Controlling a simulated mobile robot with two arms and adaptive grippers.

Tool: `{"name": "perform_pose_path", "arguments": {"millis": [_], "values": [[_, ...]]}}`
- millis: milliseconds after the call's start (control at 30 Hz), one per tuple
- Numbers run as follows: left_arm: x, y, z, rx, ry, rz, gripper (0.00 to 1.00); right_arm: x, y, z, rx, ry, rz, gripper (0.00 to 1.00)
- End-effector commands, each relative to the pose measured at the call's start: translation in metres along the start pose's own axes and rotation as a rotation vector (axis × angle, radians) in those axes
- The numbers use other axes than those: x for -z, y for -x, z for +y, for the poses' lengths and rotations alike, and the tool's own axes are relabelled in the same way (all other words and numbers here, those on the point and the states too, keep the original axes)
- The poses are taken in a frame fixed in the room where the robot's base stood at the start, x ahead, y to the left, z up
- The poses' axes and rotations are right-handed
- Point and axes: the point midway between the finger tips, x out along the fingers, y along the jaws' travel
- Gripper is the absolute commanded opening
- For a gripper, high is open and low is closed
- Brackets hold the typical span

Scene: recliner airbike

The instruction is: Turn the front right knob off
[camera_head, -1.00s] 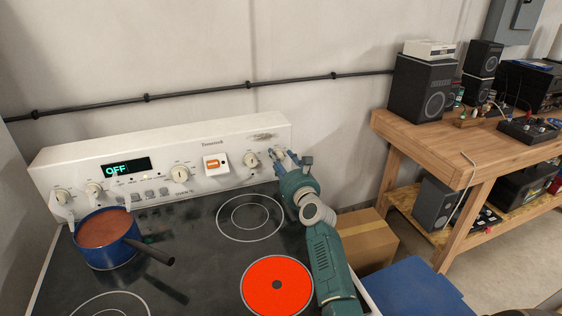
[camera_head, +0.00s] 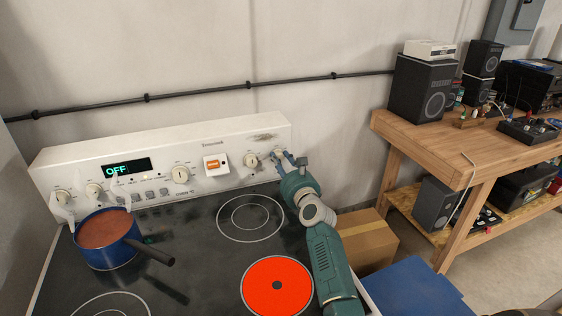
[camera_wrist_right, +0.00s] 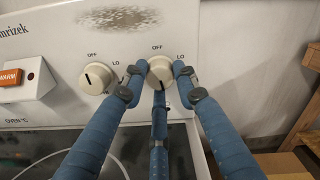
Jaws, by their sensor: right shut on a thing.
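The rightmost knob (camera_wrist_right: 160,70) is round and cream, at the right end of the white stove panel (camera_head: 218,131). It has "OFF" printed above it and "LO" at its upper right. A dark mark shows low on its face. My right gripper (camera_head: 281,156) is shut on this knob. In the right wrist view, its blue fingers touch or nearly touch the knob from left, right and below. The front right burner (camera_head: 262,303) glows red-orange with a dark centre. My left gripper is not in view.
Another knob (camera_wrist_right: 97,77) sits just left of the held one, near the left finger. A blue pot (camera_head: 107,254) with reddish contents stands on the left of the cooktop, handle pointing right. A cardboard box (camera_head: 370,243) and wooden workbench (camera_head: 480,162) are at the right.

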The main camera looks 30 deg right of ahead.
Motion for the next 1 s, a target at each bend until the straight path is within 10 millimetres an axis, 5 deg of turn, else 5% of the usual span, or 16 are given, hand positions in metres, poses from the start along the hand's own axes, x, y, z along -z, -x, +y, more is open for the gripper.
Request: {"name": "perform_pose_path", "arguments": {"millis": [1000], "values": [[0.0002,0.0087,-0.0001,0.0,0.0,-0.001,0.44,0.0005,0.0002,0.0011,-0.003,0.959,0.0,0.03]]}}
